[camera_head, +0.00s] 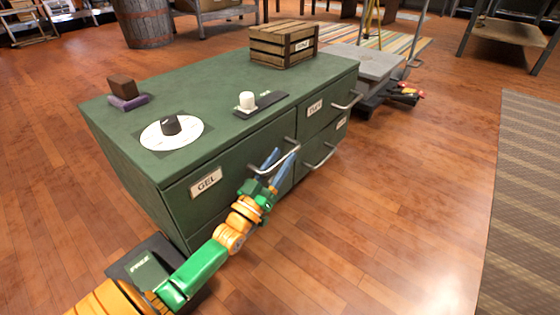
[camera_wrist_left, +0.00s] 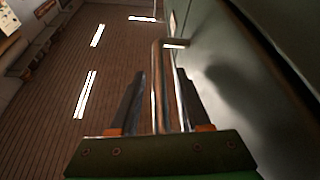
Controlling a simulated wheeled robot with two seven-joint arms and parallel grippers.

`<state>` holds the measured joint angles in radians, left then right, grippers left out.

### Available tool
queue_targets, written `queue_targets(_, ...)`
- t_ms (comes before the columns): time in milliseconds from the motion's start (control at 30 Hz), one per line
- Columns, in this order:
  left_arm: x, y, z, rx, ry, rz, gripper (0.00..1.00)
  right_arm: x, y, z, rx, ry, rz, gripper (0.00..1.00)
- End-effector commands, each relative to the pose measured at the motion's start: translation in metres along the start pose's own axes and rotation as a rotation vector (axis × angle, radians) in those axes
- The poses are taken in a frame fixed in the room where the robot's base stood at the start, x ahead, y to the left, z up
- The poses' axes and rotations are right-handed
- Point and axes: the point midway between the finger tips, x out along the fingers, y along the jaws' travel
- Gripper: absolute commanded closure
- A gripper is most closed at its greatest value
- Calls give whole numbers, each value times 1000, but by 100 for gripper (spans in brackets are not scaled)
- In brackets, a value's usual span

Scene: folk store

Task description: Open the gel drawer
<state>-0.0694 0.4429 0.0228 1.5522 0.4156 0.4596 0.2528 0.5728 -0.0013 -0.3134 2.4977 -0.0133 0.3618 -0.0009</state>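The green cabinet (camera_head: 225,92) has a drawer front labelled GEL (camera_head: 207,182) at its near left, which looks flush with the cabinet. A metal bar handle (camera_head: 286,155) sits on the right part of this front. My left gripper (camera_head: 278,158) is at this handle, its two blue fingers apart. In the left wrist view the handle (camera_wrist_left: 156,75) runs between the two dark fingers of my left gripper (camera_wrist_left: 158,92), with a visible gap on the left side. Contact on the right side is unclear. My right gripper is not in view.
On the cabinet top are a wooden crate (camera_head: 283,46), a white dial (camera_head: 152,135), a slider with a white knob (camera_head: 247,100) and a brown block (camera_head: 122,86). More drawers with handles (camera_head: 320,160) are on the right. The wooden floor in front (camera_head: 400,200) is clear.

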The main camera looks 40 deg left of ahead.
Motion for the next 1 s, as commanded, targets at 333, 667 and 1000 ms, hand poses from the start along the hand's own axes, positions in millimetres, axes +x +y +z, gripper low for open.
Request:
queue_targets(333,0,0,0,0,0,0,100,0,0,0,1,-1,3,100)
queue_targets(667,0,0,0,0,0,0,100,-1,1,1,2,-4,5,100)
queue_targets(1000,0,0,0,-1,0,0,100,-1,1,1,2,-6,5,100)
